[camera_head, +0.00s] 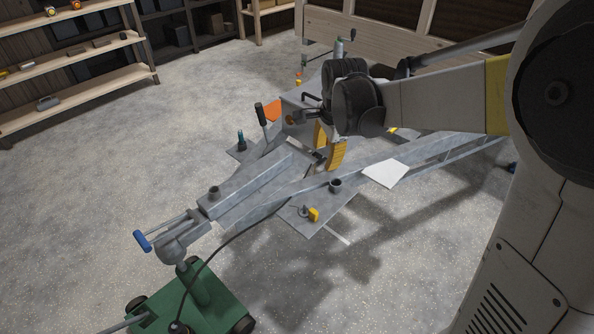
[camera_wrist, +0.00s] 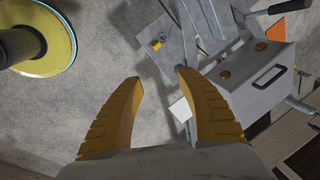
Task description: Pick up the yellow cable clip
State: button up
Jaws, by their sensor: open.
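A small yellow piece, which looks like the yellow cable clip (camera_head: 314,215), lies on a flat grey plate at the near side of the trailer frame, beside a small dark round part. It also shows in the wrist view as a small yellow spot (camera_wrist: 157,45) on the plate, beyond my fingertips. My gripper (camera_head: 327,158) has two ribbed yellow fingers, spread apart above the middle of the frame, farther back than the clip. In the wrist view my gripper (camera_wrist: 159,76) is open, with nothing between the fingers.
The trailer frame (camera_head: 250,190) fills the middle, with a blue-handled coupling (camera_head: 143,241) and green wheeled jack (camera_head: 200,300) at its front. A grey box with a handle (camera_wrist: 262,78) and an orange sheet (camera_wrist: 276,31) sit nearby. A white sheet (camera_head: 385,173) lies right of the clip.

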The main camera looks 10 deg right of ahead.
jog(key=w+f+m+g, duration=0.1)
jog(key=w+f+m, duration=0.3)
jog(key=w+f, duration=0.25)
jog(key=m+g, duration=0.2)
jog(key=m, duration=0.7)
send_over(311, 209)
notch_tip(311, 209, down, 19)
jog(key=f, duration=0.2)
jog(key=f+b, duration=0.1)
jog(key=f, duration=0.1)
jog(key=f+b, duration=0.1)
jog(key=f, duration=0.1)
jog(key=shift+d, duration=0.25)
jog(key=f+b, duration=0.2)
jog(key=f, duration=0.1)
jog(key=f+b, duration=0.1)
jog(key=f, duration=0.1)
jog(key=shift+a+f, duration=0.1)
jog(key=shift+a, duration=0.15)
grip_shut()
